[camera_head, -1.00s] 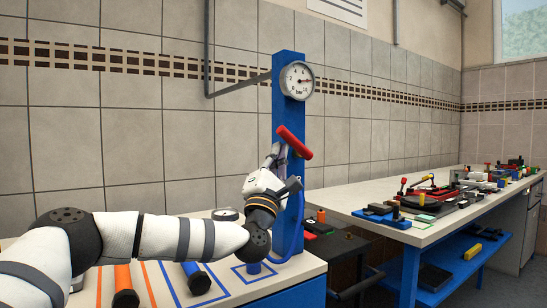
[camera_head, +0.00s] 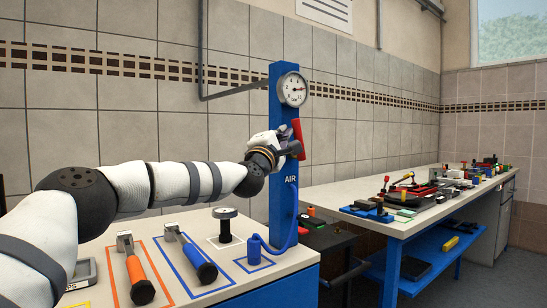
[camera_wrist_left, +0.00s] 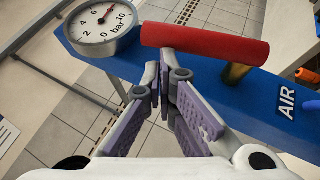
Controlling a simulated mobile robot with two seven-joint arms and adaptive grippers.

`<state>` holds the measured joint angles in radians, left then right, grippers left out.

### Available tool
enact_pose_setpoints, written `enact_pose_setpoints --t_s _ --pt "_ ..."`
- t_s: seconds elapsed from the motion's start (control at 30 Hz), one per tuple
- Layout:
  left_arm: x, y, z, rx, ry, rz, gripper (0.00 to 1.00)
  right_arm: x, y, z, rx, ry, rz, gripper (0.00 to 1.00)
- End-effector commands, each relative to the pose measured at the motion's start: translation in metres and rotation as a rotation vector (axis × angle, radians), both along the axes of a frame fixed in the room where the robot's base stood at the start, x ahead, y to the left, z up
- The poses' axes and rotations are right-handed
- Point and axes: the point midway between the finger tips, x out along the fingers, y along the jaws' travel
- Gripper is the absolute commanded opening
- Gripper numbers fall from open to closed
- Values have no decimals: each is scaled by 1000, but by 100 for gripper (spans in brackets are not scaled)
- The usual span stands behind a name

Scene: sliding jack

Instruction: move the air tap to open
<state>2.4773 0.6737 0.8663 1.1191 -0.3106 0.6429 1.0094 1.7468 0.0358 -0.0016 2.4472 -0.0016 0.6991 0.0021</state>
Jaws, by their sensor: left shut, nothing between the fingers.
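The air tap has a red cylindrical handle (camera_head: 299,141) on a blue post (camera_head: 283,207) marked AIR. The handle stands nearly upright, roughly in line with the post. In the left wrist view the red handle (camera_wrist_left: 205,43) lies across the upper middle, beside the gauge. My left gripper (camera_head: 290,145) is at the handle's left side in the head view. In the left wrist view its fingers (camera_wrist_left: 168,75) are shut with nothing between them, tips close to the handle's edge; I cannot tell whether they touch it. My right gripper is not in view.
A round pressure gauge (camera_head: 292,89) sits on top of the post. A blue hose (camera_head: 287,240) hangs below the tap. Two handled tools, orange (camera_head: 137,275) and blue (camera_head: 195,258), lie on the near bench. A second bench (camera_head: 420,220) with several tools stands right.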

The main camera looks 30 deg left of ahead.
Motion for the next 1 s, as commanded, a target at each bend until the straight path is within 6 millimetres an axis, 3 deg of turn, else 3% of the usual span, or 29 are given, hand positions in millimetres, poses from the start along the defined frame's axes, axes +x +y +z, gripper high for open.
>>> enact_pose_setpoints --t_s 1.0 --pt "9 -4 8 -1 2 -2 0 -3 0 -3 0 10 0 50"
